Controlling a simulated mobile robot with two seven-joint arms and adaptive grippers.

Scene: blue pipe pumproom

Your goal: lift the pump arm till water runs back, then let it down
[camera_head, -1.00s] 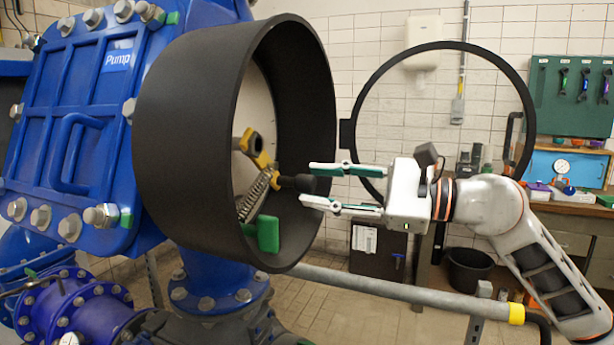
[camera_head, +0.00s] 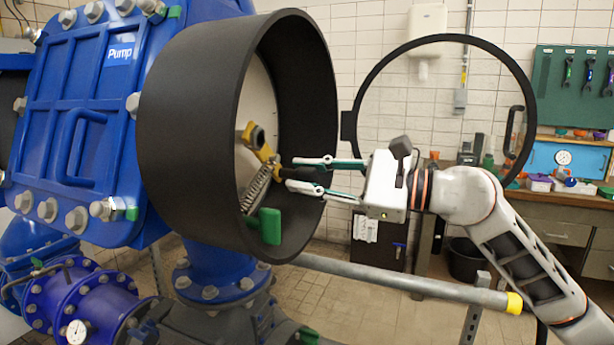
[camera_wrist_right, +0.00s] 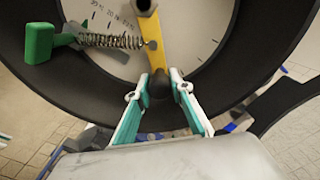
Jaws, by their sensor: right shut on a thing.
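The pump arm (camera_head: 260,150) is a yellow lever with a dark grip, inside the wide black ring housing (camera_head: 190,140) on the blue pump. It also shows in the right wrist view (camera_wrist_right: 152,45), running down from its pivot to the dark end. My right gripper (camera_head: 288,170) reaches into the housing's opening from the right. In the wrist view its fingers (camera_wrist_right: 160,85) are shut on the dark end of the lever. A coil spring (camera_head: 257,190) runs from the lever to a green block (camera_head: 268,226) low in the housing. My left gripper is not in view.
A round black-rimmed cover (camera_head: 445,38) stands open right of the housing, behind my right arm. A grey rail (camera_head: 400,282) with a yellow end crosses below. A workbench (camera_head: 560,198) with a gauge and tools stands at the back right. Blue pipes fill the lower left.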

